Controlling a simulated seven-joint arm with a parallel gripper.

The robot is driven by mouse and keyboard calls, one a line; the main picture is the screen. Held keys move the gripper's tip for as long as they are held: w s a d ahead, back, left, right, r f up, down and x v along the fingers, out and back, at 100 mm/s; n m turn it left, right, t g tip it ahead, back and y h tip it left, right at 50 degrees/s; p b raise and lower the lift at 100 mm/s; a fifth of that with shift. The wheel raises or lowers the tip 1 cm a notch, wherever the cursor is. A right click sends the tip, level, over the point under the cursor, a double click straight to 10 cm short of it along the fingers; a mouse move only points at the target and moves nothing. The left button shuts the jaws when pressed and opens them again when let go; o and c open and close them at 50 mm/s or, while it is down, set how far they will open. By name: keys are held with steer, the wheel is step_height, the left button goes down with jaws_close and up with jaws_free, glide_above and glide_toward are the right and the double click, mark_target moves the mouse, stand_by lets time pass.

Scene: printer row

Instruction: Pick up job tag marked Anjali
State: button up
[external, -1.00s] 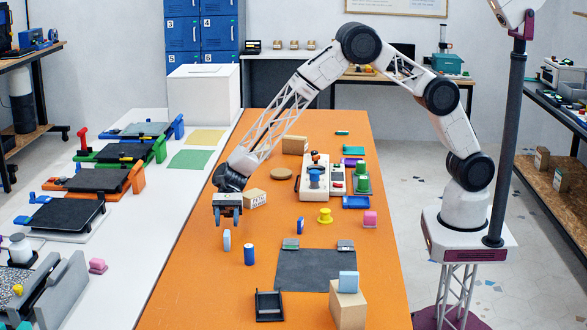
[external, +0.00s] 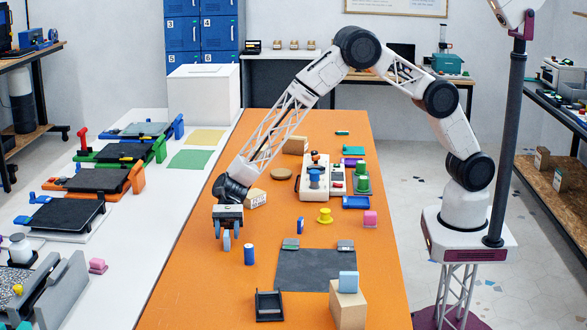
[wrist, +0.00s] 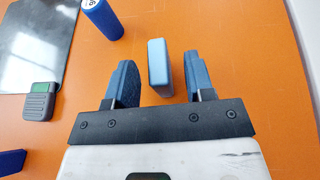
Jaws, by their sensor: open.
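A light blue upright block (wrist: 159,68) stands on the orange table, and its lower part shows in the external view (external: 227,244). My gripper (external: 227,232) is over it with the jaws open. In the wrist view the block stands between the two blue fingers, with a gap on each side. No name is readable on it. Another light blue block (external: 348,281) sits on a wooden block, and a pink one (external: 370,218) stands at the right; no name can be read on either.
A dark blue cylinder with a white label (wrist: 102,18) stands close by, also in the external view (external: 249,255). A dark mat (external: 315,271) holds two small grey-green pieces. A black tray (external: 269,305) lies in front.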

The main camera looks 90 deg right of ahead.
mark_target(227, 233)
steer(key=shift+x, duration=0.9)
jaws_close()
steer(key=shift+r, duration=0.15)
steer(key=shift+r, duration=0.8)
steer(key=shift+s+r, duration=0.1)
steer(key=shift+r, duration=0.85)
steer(key=s+d, duration=0.2)
steer(key=s, duration=0.2)
steer(key=s+d, duration=0.2)
steer(key=s, duration=0.3)
steer(key=s+d+r, duration=0.1)
steer(key=s+d, duration=0.2)
steer(key=s, duration=0.2)
steer(key=shift+s+r, duration=0.1)
steer(key=shift+s, duration=0.05)
